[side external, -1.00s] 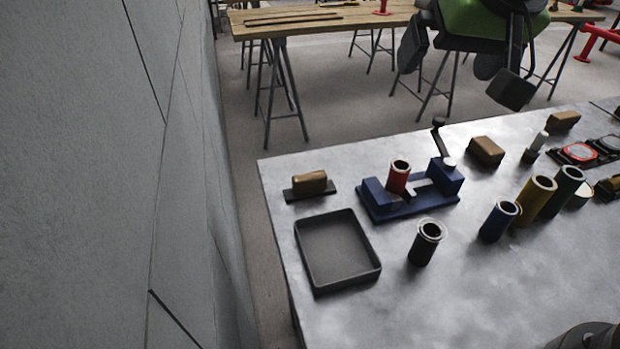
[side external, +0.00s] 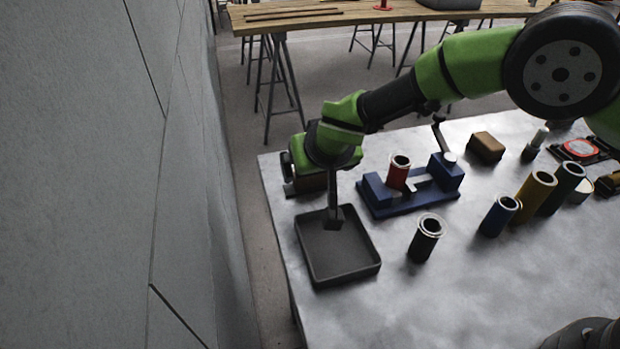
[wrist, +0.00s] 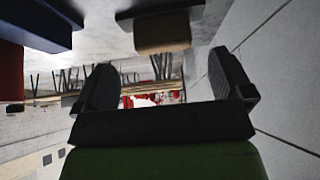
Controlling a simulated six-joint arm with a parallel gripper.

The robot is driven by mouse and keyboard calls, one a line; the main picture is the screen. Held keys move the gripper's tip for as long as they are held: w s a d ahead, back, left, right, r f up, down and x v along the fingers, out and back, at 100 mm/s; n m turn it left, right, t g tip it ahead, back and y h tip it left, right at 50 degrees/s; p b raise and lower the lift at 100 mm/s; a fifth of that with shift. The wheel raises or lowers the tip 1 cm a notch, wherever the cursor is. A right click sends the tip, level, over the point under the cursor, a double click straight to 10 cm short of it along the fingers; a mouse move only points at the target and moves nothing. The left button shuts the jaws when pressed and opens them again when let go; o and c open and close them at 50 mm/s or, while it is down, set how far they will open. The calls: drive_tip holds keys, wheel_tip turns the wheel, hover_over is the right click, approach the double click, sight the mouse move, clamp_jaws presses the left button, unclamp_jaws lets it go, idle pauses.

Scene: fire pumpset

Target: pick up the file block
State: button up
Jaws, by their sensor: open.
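The file block appears to be the brown block (side external: 311,183) on a dark flat base (side external: 290,190), at the far left corner of the table. It is largely hidden behind my gripper (side external: 320,195) in the side view. In the wrist view the brown block (wrist: 162,32) shows at the top, beyond and between the fingers. My gripper (wrist: 160,65) is open, its fingers wide apart with nothing between them. One dark finger shows in the side view in front of the block, over the tray's back part. No contact with the block can be made out.
A black tray (side external: 368,274) lies in front of the block. A blue fixture (side external: 400,207) holding a red cylinder (side external: 398,174) stands to the right. A black cylinder (side external: 426,240) and several coloured ones stand farther right. A grey wall (side external: 110,180) rises at the left.

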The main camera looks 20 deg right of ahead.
sight(310, 179)
drive_tip(key=shift+a+x, duration=0.2)
drive_tip(key=shift+x, duration=2.4)
drive_tip(key=shift+c, duration=0.5)
drive_tip(key=c, duration=1)
